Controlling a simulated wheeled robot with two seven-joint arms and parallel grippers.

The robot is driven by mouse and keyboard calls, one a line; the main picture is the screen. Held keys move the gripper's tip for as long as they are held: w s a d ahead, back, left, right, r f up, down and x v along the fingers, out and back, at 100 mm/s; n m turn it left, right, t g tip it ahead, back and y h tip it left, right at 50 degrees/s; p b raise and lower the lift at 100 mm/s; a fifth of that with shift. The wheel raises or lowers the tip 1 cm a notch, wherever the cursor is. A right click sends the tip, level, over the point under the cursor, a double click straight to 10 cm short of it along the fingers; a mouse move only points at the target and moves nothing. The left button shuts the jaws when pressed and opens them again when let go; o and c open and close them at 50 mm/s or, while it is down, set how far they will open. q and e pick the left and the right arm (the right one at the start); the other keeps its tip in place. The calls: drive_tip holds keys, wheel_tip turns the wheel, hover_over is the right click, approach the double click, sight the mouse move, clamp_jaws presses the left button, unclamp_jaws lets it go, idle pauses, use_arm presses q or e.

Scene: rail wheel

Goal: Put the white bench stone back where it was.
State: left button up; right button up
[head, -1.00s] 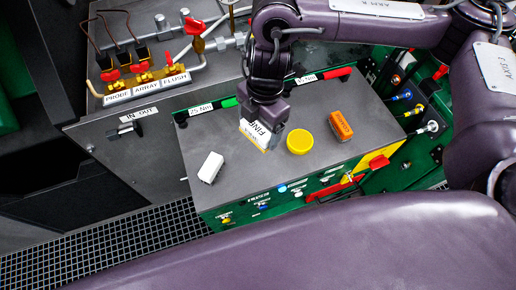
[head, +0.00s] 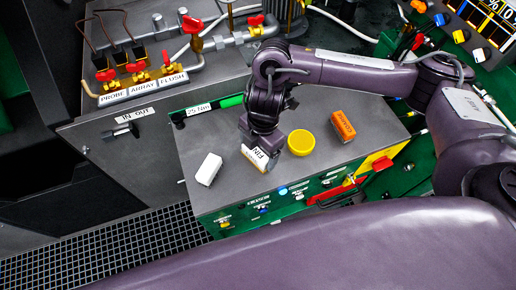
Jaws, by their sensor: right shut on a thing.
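A white block labelled FIN, the rest of its lettering hidden (head: 257,158), is in my right gripper (head: 263,146), near the front edge of the grey cabinet top (head: 228,130). The right gripper points down and is shut on the block's upper part. I cannot tell whether the block touches the top. A plain white block (head: 208,169) lies on the top to its left. A round yellow tin (head: 301,142) is just right of the gripper. An orange block with dark lettering (head: 342,126) lies further right. My left gripper is not in view.
A green-handled tool by the 25 Nm label (head: 199,110) lies along the back edge. Valves with red handles (head: 138,67) stand behind, left. The cabinet's green front (head: 240,212) carries several fittings. Bare top lies between the plain white block and the FIN block.

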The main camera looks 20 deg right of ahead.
drive_tip(key=shift+f, duration=0.1)
drive_tip(key=o, duration=0.8)
drive_tip(key=r, duration=0.4)
drive_tip(key=d+r+p, duration=0.1)
drive_tip(key=r, duration=0.3)
drive_tip(key=r+p, duration=0.1)
drive_tip(key=r, duration=0.3)
drive_tip(key=shift+w+d+r, duration=0.1)
drive_tip(key=shift+w+d, duration=0.1)
drive_tip(key=shift+w, duration=0.05)
